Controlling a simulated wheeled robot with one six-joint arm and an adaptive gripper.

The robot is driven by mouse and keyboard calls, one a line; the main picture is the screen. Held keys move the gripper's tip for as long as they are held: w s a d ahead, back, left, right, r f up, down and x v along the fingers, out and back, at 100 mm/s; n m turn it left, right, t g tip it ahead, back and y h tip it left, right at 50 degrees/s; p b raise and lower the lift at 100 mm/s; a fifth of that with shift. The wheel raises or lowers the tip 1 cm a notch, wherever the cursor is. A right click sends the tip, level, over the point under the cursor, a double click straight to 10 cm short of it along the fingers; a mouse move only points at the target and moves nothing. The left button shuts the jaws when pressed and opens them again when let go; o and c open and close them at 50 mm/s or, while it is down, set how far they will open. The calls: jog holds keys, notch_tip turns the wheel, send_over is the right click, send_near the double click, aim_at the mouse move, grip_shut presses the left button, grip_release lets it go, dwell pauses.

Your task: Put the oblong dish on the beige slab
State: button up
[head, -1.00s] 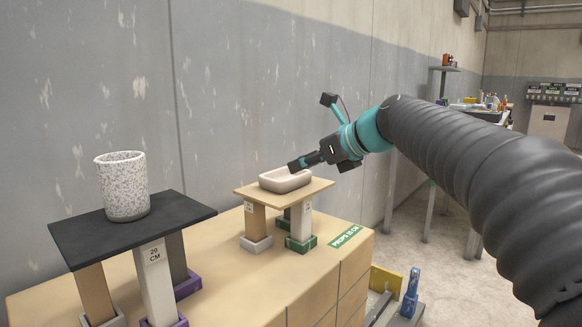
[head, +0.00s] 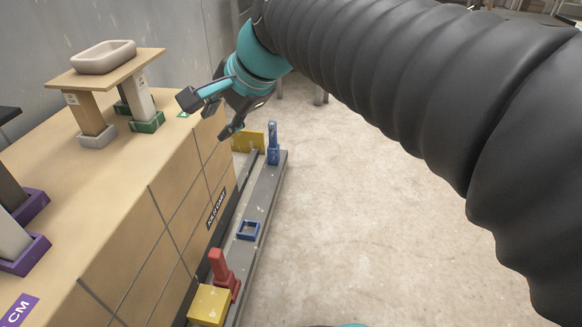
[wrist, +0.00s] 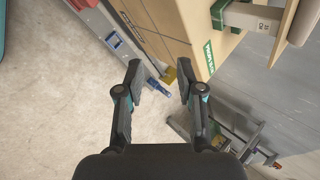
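The oblong dish (head: 103,56), pale and shallow with rounded corners, sits upright on the beige slab (head: 140,63) in the head view. The slab rests on several props with grey and green feet on the cabinet top. In the wrist view the slab's edge (wrist: 284,30) and part of the dish (wrist: 301,24) show at the upper right. My gripper (head: 208,115) is to the right of the slab and clear of the dish. Its fingers are spread with nothing between them, as the wrist view also shows (wrist: 160,75).
The tan cabinet (head: 110,205) stands below the slab. A grey rail (head: 262,205) beside it carries a blue post (head: 273,142), a red post (head: 222,270) and yellow blocks. Purple-footed props (head: 22,255) stand at the left. The floor to the right is clear.

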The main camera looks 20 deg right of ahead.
jog(key=s+d+f+n+h, duration=0.2)
jog(key=s+d+f+n, duration=0.3)
jog(key=s+f, duration=0.2)
jog(key=s+d+f+n+h, duration=0.2)
jog(key=s+d+f+n, duration=0.3)
jog(key=s+f+n, duration=0.1)
jog(key=shift+s+f+n+g+h, duration=0.35)
jog(key=shift+s+f, duration=0.25)
jog(key=shift+s, duration=0.35)
jog(key=shift+r, duration=0.1)
